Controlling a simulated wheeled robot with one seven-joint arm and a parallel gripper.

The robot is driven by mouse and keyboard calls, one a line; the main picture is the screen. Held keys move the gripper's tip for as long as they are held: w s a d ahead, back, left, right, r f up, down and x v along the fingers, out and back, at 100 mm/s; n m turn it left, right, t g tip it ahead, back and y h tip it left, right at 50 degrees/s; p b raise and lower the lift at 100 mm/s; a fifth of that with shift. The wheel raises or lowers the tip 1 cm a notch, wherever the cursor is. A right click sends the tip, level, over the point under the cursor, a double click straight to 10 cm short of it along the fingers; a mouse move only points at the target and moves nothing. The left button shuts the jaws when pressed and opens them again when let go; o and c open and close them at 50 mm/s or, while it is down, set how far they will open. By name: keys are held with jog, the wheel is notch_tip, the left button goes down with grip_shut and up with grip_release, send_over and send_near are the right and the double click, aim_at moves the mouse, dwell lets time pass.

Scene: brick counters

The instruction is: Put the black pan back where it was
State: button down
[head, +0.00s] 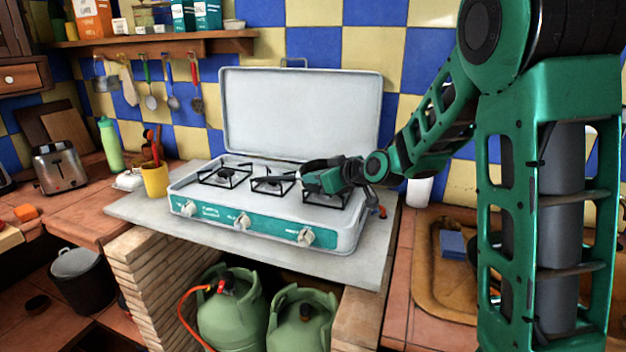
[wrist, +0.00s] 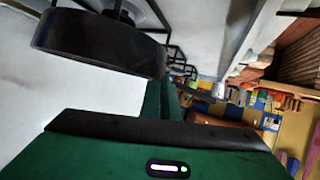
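The black pan (head: 318,163) is at the right part of the gas stove, mostly hidden behind my gripper (head: 318,183) in the head view. A thin dark bar, probably its handle, points left over the middle burner. In the wrist view the pan (wrist: 100,42) is a dark round-sided body at the upper left, close to my gripper (wrist: 172,100). My gripper is low over the stove beside the pan. I cannot tell whether its fingers are closed on the handle, or whether the pan touches the grate.
The white stove (head: 270,222) stands on a grey slab (head: 135,212), its lid (head: 300,110) raised behind. A yellow cup (head: 155,180) stands left of it, a white cup (head: 419,190) right. A brown tray (head: 440,290) with a blue sponge (head: 452,244) lies at the right.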

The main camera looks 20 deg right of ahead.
jog(key=shift+f, duration=0.15)
jog(key=c, duration=2)
grip_release()
jog(key=shift+f, duration=0.15)
jog(key=shift+s+d+r, duration=0.1)
jog(key=shift+s+r, duration=0.05)
jog(key=shift+r, duration=0.3)
jog(key=v, duration=1.1)
jog(key=shift+s+d+r, duration=0.1)
jog(key=shift+s+d, duration=0.05)
jog(key=shift+s, duration=0.15)
